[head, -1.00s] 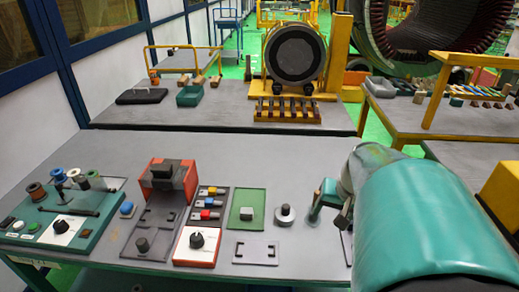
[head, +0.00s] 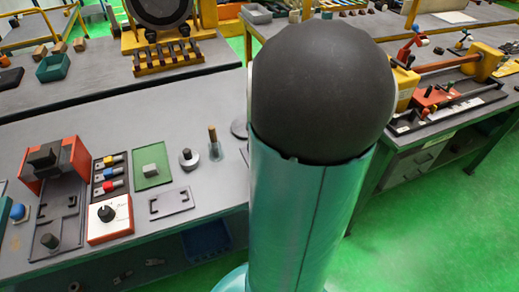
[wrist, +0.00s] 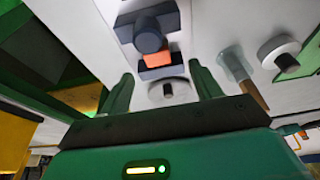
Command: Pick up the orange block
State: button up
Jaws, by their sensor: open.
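A small orange block (wrist: 158,58) shows in the wrist view, between dark blue-grey parts and partly covered by a dark round knob (wrist: 148,38). My gripper (wrist: 163,72) is open in the wrist view, its two green fingers spread apart with nothing held between them. The orange block appears beyond the gap between the fingertips, apart from them. In the head view my large arm link blocks the middle, so my gripper and this block are not visible there.
A grey disc with a dark centre (wrist: 168,90) shows between the fingers. A brown-handled tool (head: 212,138) and a knobbed disc (head: 189,157) stand on the grey bench (head: 110,115). Brown blocks (head: 58,48) lie on the far bench. A red-framed fixture (head: 60,165) stands at left.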

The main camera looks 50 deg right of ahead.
jog(key=shift+x, duration=3.05)
jog(key=shift+s+d, duration=0.1)
jog(key=shift+d, duration=0.1)
jog(key=shift+c, duration=0.2)
jog(key=c, duration=1)
